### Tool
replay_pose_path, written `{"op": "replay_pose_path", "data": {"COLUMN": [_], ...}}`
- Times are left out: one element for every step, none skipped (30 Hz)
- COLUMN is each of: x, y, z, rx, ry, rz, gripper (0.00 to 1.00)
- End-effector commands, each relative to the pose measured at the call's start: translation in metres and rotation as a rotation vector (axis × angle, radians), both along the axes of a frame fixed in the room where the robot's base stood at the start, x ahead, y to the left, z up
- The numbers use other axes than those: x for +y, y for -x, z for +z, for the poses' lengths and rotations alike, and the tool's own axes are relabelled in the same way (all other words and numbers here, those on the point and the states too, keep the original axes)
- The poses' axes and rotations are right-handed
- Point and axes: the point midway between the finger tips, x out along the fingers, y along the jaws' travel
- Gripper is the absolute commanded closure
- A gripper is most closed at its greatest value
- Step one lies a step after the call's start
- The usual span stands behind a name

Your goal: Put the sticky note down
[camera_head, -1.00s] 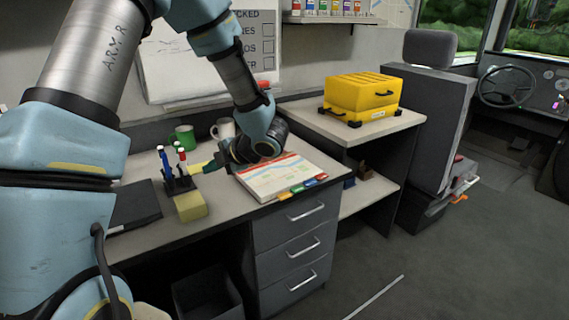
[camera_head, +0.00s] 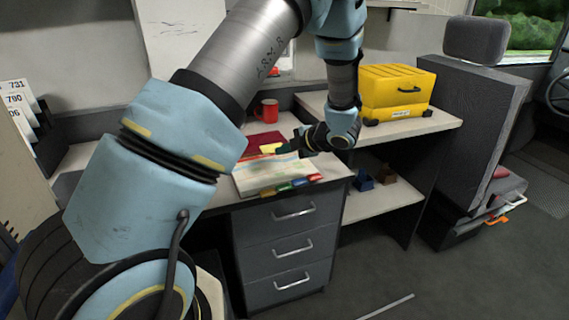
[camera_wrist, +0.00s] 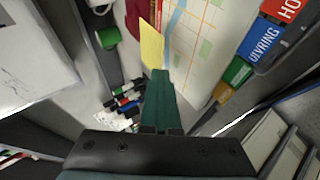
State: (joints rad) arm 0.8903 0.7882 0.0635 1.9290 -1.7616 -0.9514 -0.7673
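My gripper (camera_head: 291,147) is above the far part of the open planner (camera_head: 262,180) on the desk. Its dark green fingers (camera_wrist: 159,88) are closed together in the wrist view, pinching the lower end of the yellow sticky note. The sticky note (camera_wrist: 151,45) stands out past the fingertips and shows as a small yellow patch (camera_head: 270,148) in the head view. In the wrist view it is seen in front of the planner page (camera_wrist: 195,45). I cannot tell whether it touches anything below.
A red folder (camera_head: 258,144) and a red mug (camera_head: 270,109) are behind the planner. A yellow case (camera_head: 395,88) stands on the counter at right. A green mug (camera_wrist: 108,38) and several pens (camera_wrist: 124,102) show in the wrist view. My arm hides the desk's left part.

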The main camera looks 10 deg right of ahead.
Motion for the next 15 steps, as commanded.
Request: {"op": "replay_pose_path", "data": {"x": [0.000, 0.000, 0.000, 0.000, 0.000, 0.000, 0.000, 0.000, 0.001, 0.001, 0.000, 0.000, 0.000, 0.000, 0.000], "y": [0.000, 0.000, 0.000, 0.000, 0.000, 0.000, 0.000, 0.000, 0.001, 0.001, 0.000, 0.000, 0.000, 0.000, 0.000], "z": [-0.007, -0.011, -0.015, -0.017, -0.020, -0.023, -0.027, -0.031, -0.037, -0.041, -0.046, -0.051, -0.054, -0.057, -0.060], "rx": [0.002, 0.001, 0.001, 0.001, 0.001, 0.001, 0.002, 0.002, 0.003, 0.002, 0.002, 0.001, 0.000, 0.000, 0.001], "ry": [-0.003, -0.003, -0.001, -0.001, -0.001, -0.001, -0.001, -0.001, -0.003, -0.003, -0.003, -0.004, -0.002, -0.002, -0.001], "rz": [-0.001, -0.001, -0.001, -0.002, -0.002, -0.001, -0.001, -0.001, -0.001, -0.001, -0.001, -0.002, -0.001, -0.001, -0.001], "gripper": [1.00, 1.00, 1.00, 1.00, 1.00, 1.00, 1.00, 1.00, 1.00, 1.00, 1.00, 1.00, 1.00, 1.00, 1.00]}}
